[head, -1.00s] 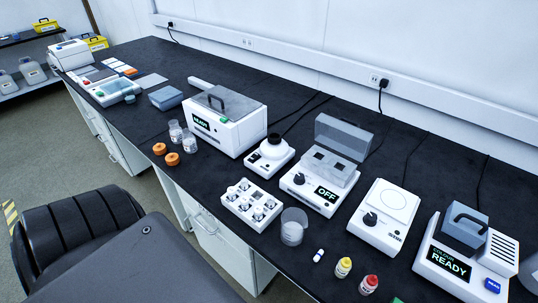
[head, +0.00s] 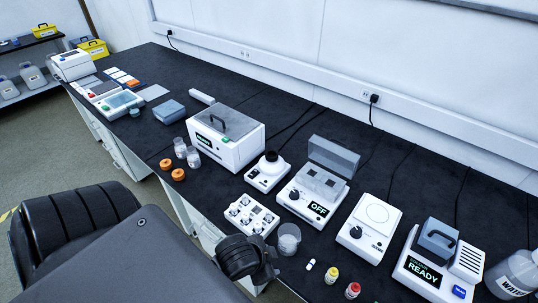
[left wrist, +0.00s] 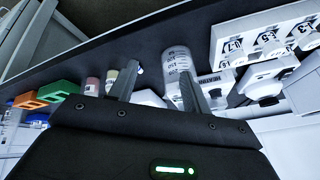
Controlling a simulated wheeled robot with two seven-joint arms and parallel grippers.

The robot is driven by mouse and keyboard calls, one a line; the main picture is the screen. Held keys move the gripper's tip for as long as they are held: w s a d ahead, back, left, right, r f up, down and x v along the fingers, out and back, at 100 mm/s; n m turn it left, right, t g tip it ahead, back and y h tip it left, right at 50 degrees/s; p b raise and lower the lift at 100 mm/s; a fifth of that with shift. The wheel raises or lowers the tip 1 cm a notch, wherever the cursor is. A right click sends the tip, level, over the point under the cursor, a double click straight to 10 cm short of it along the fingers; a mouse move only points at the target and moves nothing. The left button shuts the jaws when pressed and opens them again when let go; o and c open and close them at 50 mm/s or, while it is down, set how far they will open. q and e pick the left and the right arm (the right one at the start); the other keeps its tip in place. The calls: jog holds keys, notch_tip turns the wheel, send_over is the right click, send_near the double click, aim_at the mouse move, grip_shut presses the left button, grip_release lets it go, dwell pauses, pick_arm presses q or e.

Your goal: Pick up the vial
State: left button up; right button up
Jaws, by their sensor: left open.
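A small white vial with a dark band (head: 310,264) lies on the black bench, right of the clear beaker (head: 289,239). A yellow-capped bottle (head: 332,275) and a red-capped bottle (head: 352,290) stand to its right. My left gripper (head: 272,270) is at the bench's front edge, left of the vial and in front of the beaker. The left wrist view shows its two fingers (left wrist: 158,88) apart with nothing held. My right gripper is not in view.
A white rack of small vials (head: 250,216) stands left of the beaker. Behind are a device reading OFF (head: 309,200), a white plate device (head: 369,222) and a device reading READY (head: 436,262). Orange caps (head: 172,170) lie farther left.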

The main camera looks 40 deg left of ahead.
pick_arm(q)
jog(key=w+d+r+m+t+h, duration=0.2)
jog(key=w+d+r+m, duration=0.2)
jog(key=w+m, duration=0.35)
jog(key=m+g+y, duration=0.2)
jog(key=m+g, duration=0.1)
jog(key=m, duration=2.2)
send_near(267, 214)
jog(key=shift+n, duration=0.25)
jog(key=b+x, duration=0.1)
jog(key=x, duration=0.3)
jog(key=shift+w+f, duration=0.15)
jog(key=shift+f, duration=0.05)
jog(key=shift+x, duration=2.7)
jog(key=c, duration=1.1)
jog(key=shift+o, duration=0.2)
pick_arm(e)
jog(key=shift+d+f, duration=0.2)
